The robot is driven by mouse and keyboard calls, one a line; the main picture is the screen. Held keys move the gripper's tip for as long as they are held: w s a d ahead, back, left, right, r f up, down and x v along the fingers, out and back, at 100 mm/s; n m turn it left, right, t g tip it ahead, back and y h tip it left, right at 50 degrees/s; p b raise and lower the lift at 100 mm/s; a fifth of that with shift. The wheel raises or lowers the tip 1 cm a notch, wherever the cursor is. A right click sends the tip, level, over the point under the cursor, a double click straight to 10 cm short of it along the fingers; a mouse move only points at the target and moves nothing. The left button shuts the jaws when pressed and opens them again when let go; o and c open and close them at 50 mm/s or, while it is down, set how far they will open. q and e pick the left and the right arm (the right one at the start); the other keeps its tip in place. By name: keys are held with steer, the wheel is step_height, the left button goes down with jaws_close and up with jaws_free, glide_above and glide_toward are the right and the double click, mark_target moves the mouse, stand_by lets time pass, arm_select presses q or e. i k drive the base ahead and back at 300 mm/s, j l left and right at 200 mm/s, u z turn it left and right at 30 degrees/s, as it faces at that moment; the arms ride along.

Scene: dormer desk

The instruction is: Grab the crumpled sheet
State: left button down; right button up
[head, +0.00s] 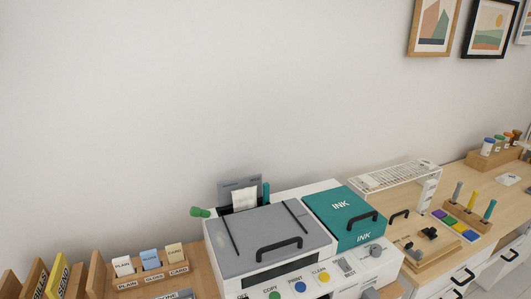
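A grey printer (262,238) with a closed lid and black handle stands at the lower middle. A small white sheet (244,199) stands upright at its back, in front of a grey panel (238,184). It looks like paper, but it is too small to tell whether it is crumpled. No other sheet that is clearly crumpled shows. The inside of the printer is hidden under its lid. Neither of my grippers is in view.
A closed teal INK lid (340,209) is on the printer's right part. A green knob (200,212) sticks out at its left. Labelled card holders (151,274) stand lower left. A white wire rack (395,175) and wooden pen block (466,216) are at right.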

mark_target(247, 198)
steer(key=j+z, duration=0.25)
steer(key=z, duration=0.15)
steer(key=k+j+z, duration=0.1)
steer(key=j+z, duration=0.15)
steer(key=z, duration=0.15)
steer(key=k+j+z, duration=0.1)
steer(key=j+z, duration=0.15)
steer(key=z, duration=0.2)
